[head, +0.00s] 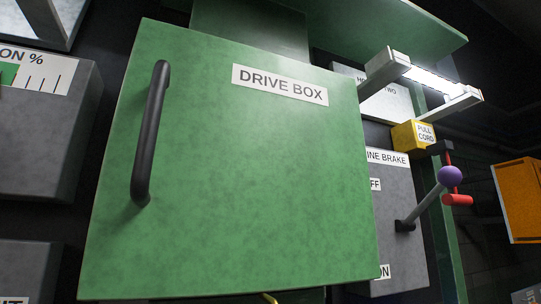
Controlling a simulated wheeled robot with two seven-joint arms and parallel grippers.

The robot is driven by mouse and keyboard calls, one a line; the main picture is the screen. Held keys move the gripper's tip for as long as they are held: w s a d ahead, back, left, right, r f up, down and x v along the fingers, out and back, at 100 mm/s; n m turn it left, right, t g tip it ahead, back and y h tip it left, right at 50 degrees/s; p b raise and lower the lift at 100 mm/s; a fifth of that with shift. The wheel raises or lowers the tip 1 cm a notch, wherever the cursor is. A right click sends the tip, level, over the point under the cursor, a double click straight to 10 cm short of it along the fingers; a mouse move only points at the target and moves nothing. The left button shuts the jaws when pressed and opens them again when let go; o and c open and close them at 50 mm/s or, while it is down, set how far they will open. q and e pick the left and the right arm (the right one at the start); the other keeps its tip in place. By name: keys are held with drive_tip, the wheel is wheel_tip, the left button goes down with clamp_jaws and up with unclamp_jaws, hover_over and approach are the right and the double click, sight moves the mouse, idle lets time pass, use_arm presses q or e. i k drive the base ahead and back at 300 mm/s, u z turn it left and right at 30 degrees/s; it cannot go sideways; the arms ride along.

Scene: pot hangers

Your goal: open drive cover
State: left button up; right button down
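The green drive box cover (250,190) fills the middle of the head view. It is a large flat panel with a white "DRIVE BOX" label (280,85) near its top. A black vertical bar handle (150,133) is fixed near its left edge, with nothing holding it. The cover hides what is behind it, and I cannot tell whether it is fully closed or slightly ajar. Neither of my grippers shows in this view.
Right of the cover is a grey engine brake panel (397,215) with a purple-knobbed lever (430,203). Above it are a yellow pull cord box (413,135) and a pale bracket-like fixture (388,68). A grey box (50,135) stands at the left.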

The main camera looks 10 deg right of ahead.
sight(229, 167)
drive_tip(key=u, duration=1.5)
drive_tip(key=k, duration=1.5)
drive_tip(key=z, duration=0.75)
